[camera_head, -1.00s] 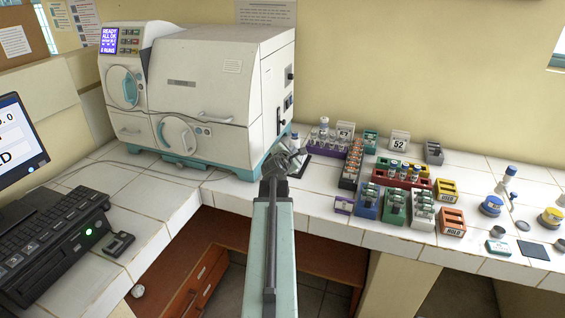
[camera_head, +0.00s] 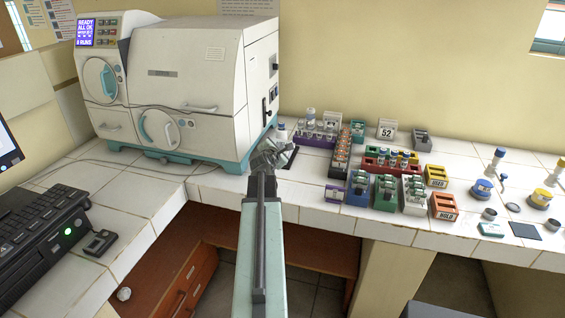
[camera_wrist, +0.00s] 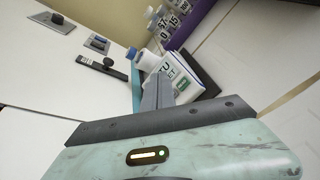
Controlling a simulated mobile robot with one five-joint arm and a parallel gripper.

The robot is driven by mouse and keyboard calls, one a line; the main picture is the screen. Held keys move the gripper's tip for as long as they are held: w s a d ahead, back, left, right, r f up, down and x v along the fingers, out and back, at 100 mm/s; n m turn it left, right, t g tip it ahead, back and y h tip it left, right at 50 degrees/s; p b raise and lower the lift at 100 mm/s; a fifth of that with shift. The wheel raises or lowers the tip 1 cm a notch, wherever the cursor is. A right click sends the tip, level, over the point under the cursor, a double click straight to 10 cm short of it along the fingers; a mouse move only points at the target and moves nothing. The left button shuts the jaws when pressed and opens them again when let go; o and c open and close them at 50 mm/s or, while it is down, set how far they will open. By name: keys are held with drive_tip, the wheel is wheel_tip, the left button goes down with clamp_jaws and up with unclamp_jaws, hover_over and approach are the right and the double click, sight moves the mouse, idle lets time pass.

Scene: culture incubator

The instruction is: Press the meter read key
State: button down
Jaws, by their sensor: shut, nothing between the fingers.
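My gripper (camera_head: 274,152) is shut and empty, at the front right corner of the white incubator-like machine, over the tiled bench. In the wrist view its closed fingers (camera_wrist: 158,92) point at a small white lettered item (camera_wrist: 180,72) with a green patch, beside a dark flat piece (camera_wrist: 200,72). The fingers overlap part of this item in the picture; I cannot tell whether they touch it. It may be the meter, but I cannot make out a read key. A white bottle with a blue cap (camera_wrist: 146,60) stands beside it. In the head view my gripper hides most of this spot.
The white machine (camera_head: 200,75) stands close on the left. A purple rack of vials (camera_head: 316,139) and several coloured racks are to the right. A "52" card (camera_head: 387,131) stands behind them. A keyboard (camera_head: 40,235) is at the left. The bench front edge lies below my arm.

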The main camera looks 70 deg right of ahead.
drive_tip(key=shift+d+f+b, duration=0.4)
drive_tip(key=shift+f+b, duration=0.15)
drive_tip(key=shift+f, duration=0.3)
drive_tip(key=shift+d+f+b, duration=0.4)
drive_tip(key=shift+f+b, duration=0.15)
drive_tip(key=shift+f, duration=0.25)
idle(0.6)
drive_tip(key=shift+w+d+f+b, duration=0.1)
drive_tip(key=shift+d+f+b, duration=0.1)
drive_tip(key=shift+f+b, duration=0.15)
drive_tip(key=shift+d+f+b, duration=0.15)
drive_tip(key=shift+f+b, duration=0.15)
idle(0.5)
idle(0.4)
drive_tip(key=shift+a+r+p, duration=0.35)
drive_tip(key=shift+r+p, duration=0.35)
drive_tip(key=shift+r, duration=0.1)
drive_tip(key=r+p, duration=0.1)
drive_tip(key=a+r+p, duration=0.1)
drive_tip(key=r+p, duration=0.1)
drive_tip(key=a+r+p, duration=0.1)
drive_tip(key=shift+a+r, duration=0.15)
